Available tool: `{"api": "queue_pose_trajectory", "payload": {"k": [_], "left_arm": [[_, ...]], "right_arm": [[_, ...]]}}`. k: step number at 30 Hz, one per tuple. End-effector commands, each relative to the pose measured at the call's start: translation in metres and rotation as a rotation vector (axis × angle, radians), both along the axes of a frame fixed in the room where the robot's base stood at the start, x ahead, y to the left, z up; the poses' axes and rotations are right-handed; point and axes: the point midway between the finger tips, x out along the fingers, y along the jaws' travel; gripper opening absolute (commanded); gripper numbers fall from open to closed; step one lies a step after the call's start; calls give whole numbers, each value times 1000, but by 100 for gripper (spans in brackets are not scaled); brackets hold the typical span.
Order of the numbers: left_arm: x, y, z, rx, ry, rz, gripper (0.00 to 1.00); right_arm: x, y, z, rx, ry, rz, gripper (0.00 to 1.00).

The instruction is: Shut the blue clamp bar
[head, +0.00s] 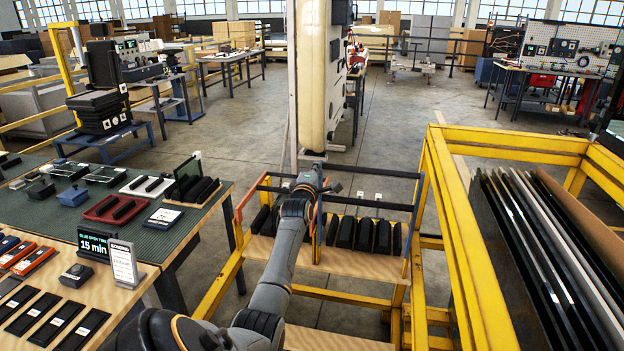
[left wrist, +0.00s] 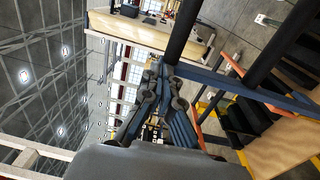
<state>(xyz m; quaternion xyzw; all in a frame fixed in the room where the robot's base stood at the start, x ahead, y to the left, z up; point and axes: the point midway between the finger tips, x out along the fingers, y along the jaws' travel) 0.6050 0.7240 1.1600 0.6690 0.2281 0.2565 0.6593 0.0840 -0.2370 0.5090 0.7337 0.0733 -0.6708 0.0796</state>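The trolley (head: 350,263) has a wooden deck with a row of black pieces (head: 364,236) on it. In the left wrist view a blue bar (left wrist: 235,87) runs right from the fingertips, and a black bar (left wrist: 187,28) meets it there. Dark bars (head: 375,205) cross above the black pieces in the head view; I cannot tell which is the clamp bar. My left gripper (head: 312,180) is over the left part of the trolley. It also shows in the left wrist view (left wrist: 163,82), with its tips at the blue bar; grip and contact are unclear. My right gripper is not in view.
A bench with a green mat (head: 150,238), trays and small devices stands at the left. A yellow-framed rack (head: 462,250) with long dark profiles (head: 540,260) stands close at the right. A pale column (head: 312,75) rises behind the gripper. Open floor lies beyond.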

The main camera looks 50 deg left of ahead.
Motion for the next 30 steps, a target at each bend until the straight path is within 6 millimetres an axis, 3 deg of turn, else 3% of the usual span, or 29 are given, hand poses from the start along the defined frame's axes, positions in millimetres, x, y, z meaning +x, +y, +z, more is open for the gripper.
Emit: {"api": "queue_pose_trajectory", "payload": {"k": [1,4,14,21,30], "left_arm": [[8,6,-1,-2,-1,0,0],[20,17,2,-7,3,1,0],[54,48,11,-71,78,6,0],[79,63,7,-89,101,1,0],[90,75,9,-90,105,0,0]], "right_arm": [[0,0,-12,0,0,0,40],[0,0,-24,0,-1,0,40],[1,1,-38,1,-2,-1,40],[1,4,-76,5,-3,-3,40],[2,5,-111,6,-4,-3,40]]}}
